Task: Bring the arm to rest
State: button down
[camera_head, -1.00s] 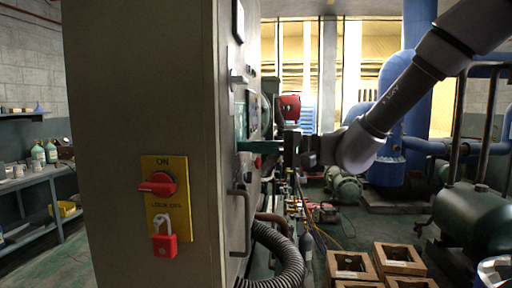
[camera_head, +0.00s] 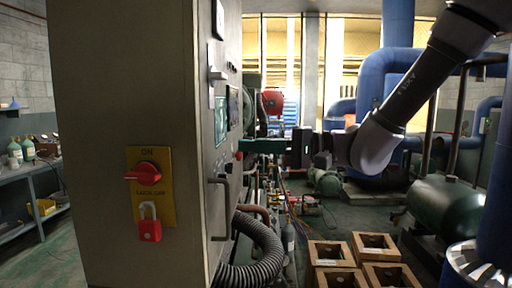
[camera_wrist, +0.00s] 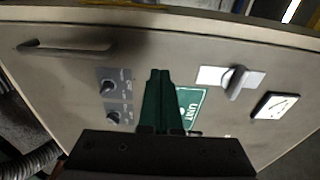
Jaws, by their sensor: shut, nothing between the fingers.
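My gripper (camera_head: 244,146) is at the middle of the head view, its green fingers pointing left toward the front face of a tall grey cabinet (camera_head: 125,90). In the wrist view the gripper (camera_wrist: 160,74) has its fingers together and empty, in front of the cabinet face (camera_wrist: 225,50). I cannot tell exactly how small the gap to the cabinet is. My arm reaches in from the upper right, bent at the wrist.
The cabinet carries a red lockout switch (camera_head: 148,174), a red padlock (camera_head: 149,230), a door handle (camera_wrist: 66,47) and knobs (camera_wrist: 109,87). A ribbed hose (camera_head: 262,248) runs low beside it. Wooden crates (camera_head: 331,253) and a green tank (camera_head: 446,208) stand at right.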

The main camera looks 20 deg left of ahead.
jog(key=w+d+m+t+h, duration=0.1)
jog(key=d+t+h, duration=0.3)
jog(key=d, duration=1.1)
jog(key=w+d+m+t+h, duration=0.2)
jog(key=d+h, duration=0.4)
jog(key=d, duration=1)
jog(key=w+d+r+m+t+h, duration=0.1)
jog(key=d+m+t+h, duration=0.3)
jog(key=d, duration=1.2)
jog(key=shift+w+t+h, duration=0.2)
jog(key=shift+t+h, duration=0.5)
jog(key=shift+t, duration=0.1)
